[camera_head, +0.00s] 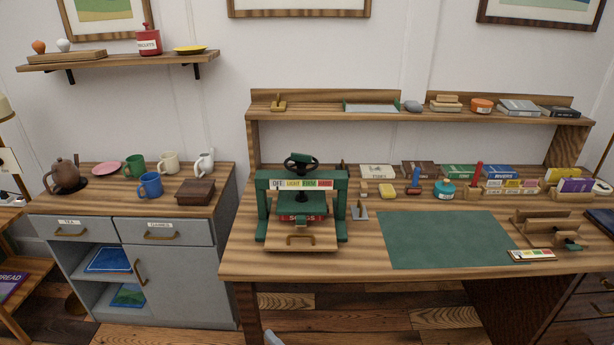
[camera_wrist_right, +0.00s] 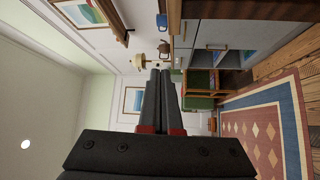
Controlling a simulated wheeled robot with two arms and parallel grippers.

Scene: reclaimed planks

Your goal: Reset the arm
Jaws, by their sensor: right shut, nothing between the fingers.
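My right gripper (camera_wrist_right: 160,74) shows in the right wrist view. Its two dark fingers lie close together, shut, with nothing between them. Past the fingertips are the room's wall, a lamp and the grey cabinet, none of them touched. In the head view only a small pale piece, perhaps of my arm, shows at the bottom edge, left of centre, and it is well clear of the workbench (camera_head: 300,264). My left gripper is in neither view.
A green press (camera_head: 302,205) stands on the workbench beside a bare green mat (camera_head: 445,238). Stamps, blocks and books line the bench's back. The grey cabinet (camera_head: 180,278) at left carries mugs and a teapot (camera_head: 65,175). A patterned rug (camera_wrist_right: 265,130) shows in the wrist view.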

